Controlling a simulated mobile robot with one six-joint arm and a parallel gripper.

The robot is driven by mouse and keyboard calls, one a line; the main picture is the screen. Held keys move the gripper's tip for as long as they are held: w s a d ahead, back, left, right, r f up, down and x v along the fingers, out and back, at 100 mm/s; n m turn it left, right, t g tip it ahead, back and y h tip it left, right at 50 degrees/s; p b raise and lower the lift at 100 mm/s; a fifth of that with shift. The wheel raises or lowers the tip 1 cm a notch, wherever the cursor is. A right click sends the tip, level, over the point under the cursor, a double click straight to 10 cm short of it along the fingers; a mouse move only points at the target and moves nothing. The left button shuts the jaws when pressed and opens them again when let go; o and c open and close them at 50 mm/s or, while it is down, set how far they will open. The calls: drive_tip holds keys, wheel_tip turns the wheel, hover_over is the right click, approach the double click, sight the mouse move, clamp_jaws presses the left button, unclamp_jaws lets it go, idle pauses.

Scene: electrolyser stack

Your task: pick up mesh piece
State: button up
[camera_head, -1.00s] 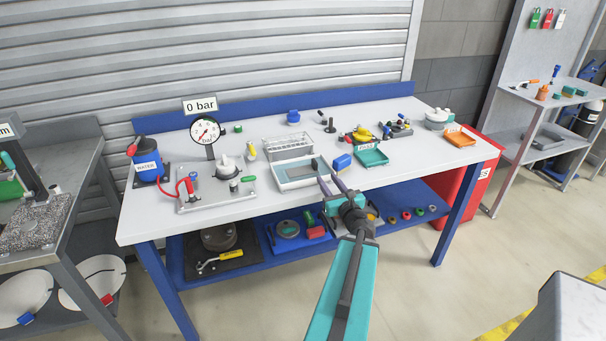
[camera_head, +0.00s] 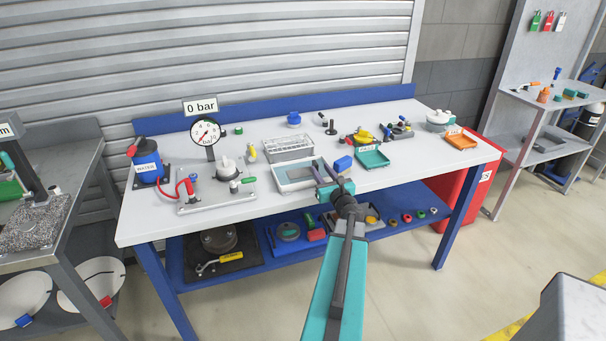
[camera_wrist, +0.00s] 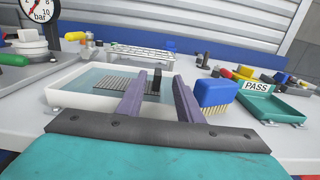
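The mesh piece (camera_wrist: 112,84) is a flat grey grid lying in a white tray (camera_wrist: 60,101) of pale bluish liquid. A small upright black part (camera_wrist: 154,85) shows at its right end, seen between my fingers. In the head view the tray (camera_head: 284,187) is at the front middle of the bench; the mesh is too small there to make out clearly. My gripper (camera_wrist: 160,92) is open, with nothing between its fingers. It is at the tray's front right side, and it also shows in the head view (camera_head: 327,172). I cannot tell its exact height above the tray.
A blue brush (camera_wrist: 215,93) stands close to the right of my fingers. A green PASS tray (camera_head: 373,159) is further right, and an orange tray (camera_head: 461,141) near the bench's right end. A wire rack (camera_head: 289,147) is behind the white tray. A gauge rig (camera_head: 217,197) stands left.

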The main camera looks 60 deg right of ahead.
sight(317, 166)
drive_tip(key=shift+w+d, duration=0.2)
drive_tip(key=shift+w, duration=0.1)
drive_tip(key=shift+p+x, duration=1.5)
drive_tip(key=shift+x, duration=1.15)
drive_tip(key=shift+a+f, duration=0.1)
drive_tip(key=shift+a, duration=0.05)
clamp_jaws()
